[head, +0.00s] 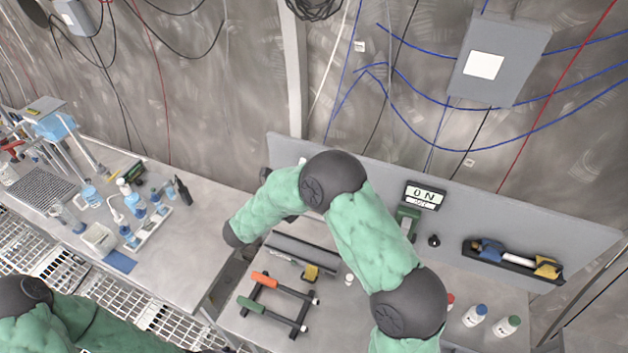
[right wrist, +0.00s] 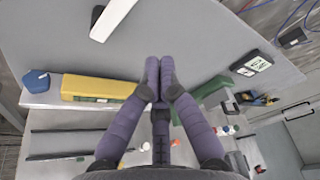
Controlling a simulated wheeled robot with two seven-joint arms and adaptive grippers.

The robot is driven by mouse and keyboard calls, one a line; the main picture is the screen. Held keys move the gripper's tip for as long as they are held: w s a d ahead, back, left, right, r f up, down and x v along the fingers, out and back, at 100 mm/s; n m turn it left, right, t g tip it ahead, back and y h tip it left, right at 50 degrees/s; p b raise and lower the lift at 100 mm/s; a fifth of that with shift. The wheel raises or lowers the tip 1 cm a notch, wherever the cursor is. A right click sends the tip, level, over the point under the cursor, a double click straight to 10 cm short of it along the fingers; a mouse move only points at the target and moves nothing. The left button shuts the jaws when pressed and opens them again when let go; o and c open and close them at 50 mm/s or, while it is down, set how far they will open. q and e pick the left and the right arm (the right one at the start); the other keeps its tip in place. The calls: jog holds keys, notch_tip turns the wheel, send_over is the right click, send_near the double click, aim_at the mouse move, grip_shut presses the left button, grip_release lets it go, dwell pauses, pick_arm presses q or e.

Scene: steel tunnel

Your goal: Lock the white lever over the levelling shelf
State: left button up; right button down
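In the right wrist view a white lever (right wrist: 113,18) slants across the grey board, at the top left. Below it a shelf (right wrist: 53,94) bears a yellow block (right wrist: 100,88) and a blue knob (right wrist: 37,80); I take it for the levelling shelf. My right gripper (right wrist: 160,62) points at the board with its fingertips together and nothing seen between them. It is right of the lever and below it in that picture, apart from it. In the head view my right arm hides the lever, the shelf and most of the gripper. My left gripper is out of view.
A dark rack (head: 513,262) with tools hangs to the right. Orange-handled (head: 282,286) and green-handled tools lie on a front stand. Bottles (head: 475,315) stand front right. Glassware fills the left bench.

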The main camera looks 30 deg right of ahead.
jog(key=v, duration=0.4)
jog(key=shift+s+a+f+b, duration=0.1)
jog(key=shift+s+b, duration=0.05)
jog(key=shift+b, duration=0.15)
jog(key=shift+a, duration=0.1)
